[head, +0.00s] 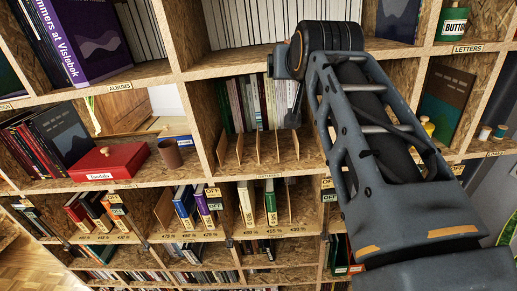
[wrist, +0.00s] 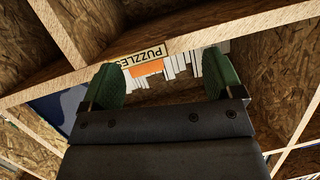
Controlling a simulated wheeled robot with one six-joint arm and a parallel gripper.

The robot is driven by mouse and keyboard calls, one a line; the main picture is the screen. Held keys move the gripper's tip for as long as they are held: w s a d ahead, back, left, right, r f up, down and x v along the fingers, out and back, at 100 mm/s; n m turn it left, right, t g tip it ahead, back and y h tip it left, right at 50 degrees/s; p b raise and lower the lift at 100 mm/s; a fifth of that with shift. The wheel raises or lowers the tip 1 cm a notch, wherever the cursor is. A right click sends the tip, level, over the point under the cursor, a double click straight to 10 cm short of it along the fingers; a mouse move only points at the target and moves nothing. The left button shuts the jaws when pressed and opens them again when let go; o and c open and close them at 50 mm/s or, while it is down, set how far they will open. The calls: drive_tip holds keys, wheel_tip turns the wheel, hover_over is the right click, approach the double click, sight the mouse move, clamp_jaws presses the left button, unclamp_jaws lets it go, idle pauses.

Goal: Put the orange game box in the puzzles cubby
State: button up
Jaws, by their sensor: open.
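In the wrist view, a label reading PUZZLES (wrist: 147,54) shows upside down on a shelf edge. Just below it in the picture is a plain orange face (wrist: 147,69), beside white spines. It may be the orange game box; only a small part shows, and I cannot tell how deep it sits. My gripper (wrist: 165,79) is open, with its green fingers apart on either side of the orange face and nothing visibly held. In the head view my arm covers part of the wall, and I cannot make out the orange box there.
The OSB book wall has many cubbies with upright boards between them. A cubby with thin wooden dividers (head: 259,148) and upright books lies left of my arm. A red box (head: 108,161) and a brown cup (head: 170,153) stand further left.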

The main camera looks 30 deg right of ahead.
drive_tip(key=s+a+f+n+g+y+b, duration=0.1)
drive_tip(key=a+f, duration=0.3)
drive_tip(key=f, duration=0.8)
drive_tip(key=s+a+f+n+g+y, duration=0.2)
drive_tip(key=s+a+f+g, duration=0.2)
drive_tip(key=f, duration=0.8)
drive_tip(key=s+a+f+n+g+y+b, duration=0.1)
drive_tip(key=a+f, duration=0.5)
drive_tip(key=f, duration=0.6)
drive_tip(key=shift+s+n+g+y+b, duration=0.3)
drive_tip(key=shift+s+g+y, duration=0.5)
drive_tip(key=shift+s+g, duration=0.45)
